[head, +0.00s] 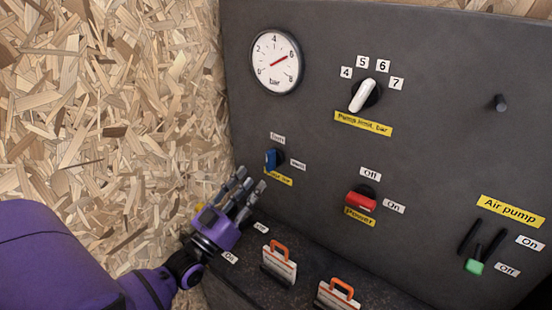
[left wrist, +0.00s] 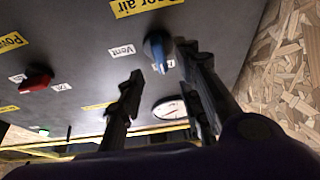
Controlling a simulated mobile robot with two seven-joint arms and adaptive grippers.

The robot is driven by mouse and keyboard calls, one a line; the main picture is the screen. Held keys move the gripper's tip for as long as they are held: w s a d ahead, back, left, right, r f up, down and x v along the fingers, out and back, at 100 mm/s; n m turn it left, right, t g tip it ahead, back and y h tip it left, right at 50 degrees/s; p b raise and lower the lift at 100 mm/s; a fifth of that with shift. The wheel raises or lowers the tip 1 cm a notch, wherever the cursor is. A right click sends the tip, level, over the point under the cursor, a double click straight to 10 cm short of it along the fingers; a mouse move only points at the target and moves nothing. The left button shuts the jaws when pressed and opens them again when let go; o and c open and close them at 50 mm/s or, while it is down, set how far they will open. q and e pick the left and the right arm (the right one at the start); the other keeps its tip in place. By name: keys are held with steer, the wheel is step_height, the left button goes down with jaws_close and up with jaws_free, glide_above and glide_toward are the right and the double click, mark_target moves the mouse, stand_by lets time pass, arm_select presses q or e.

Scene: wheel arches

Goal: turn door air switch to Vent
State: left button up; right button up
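The door air switch is a small blue knob (head: 271,159) on the dark panel, above a yellow label partly covered by my fingers in the head view. In the left wrist view the knob (left wrist: 156,48) has its pale tip turned toward a partly hidden white label (left wrist: 168,65). The Vent label (left wrist: 121,51) is at the knob's side; it also shows in the head view (head: 298,165). My left gripper (head: 248,182) is open and empty, its fingers just below the knob. In the left wrist view the fingers stand apart, with the knob seen between their tips. Contact cannot be told.
A red power switch (head: 361,200), a white pump limit knob (head: 364,95), a gauge (head: 275,62) and a green-tipped air pump lever (head: 474,266) are on the panel. Two orange-handled parts (head: 280,262) (head: 339,294) stand on the ledge below. A chipboard wall (head: 110,110) is at left.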

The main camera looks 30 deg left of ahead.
mark_target(267, 163)
arm_select(q)
steer(key=shift+w+d+r+p, duration=0.1)
steer(key=shift+w+r+p, duration=0.3)
steer(key=shift+w+r, duration=0.8)
steer(key=x, duration=0.3)
steer(key=shift+w+f, duration=0.25)
steer(key=shift+w, duration=0.2)
arm_select(e)
steer(key=shift+v, duration=0.85)
steer(key=shift+d+f, duration=0.1)
arm_select(q)
jaws_close()
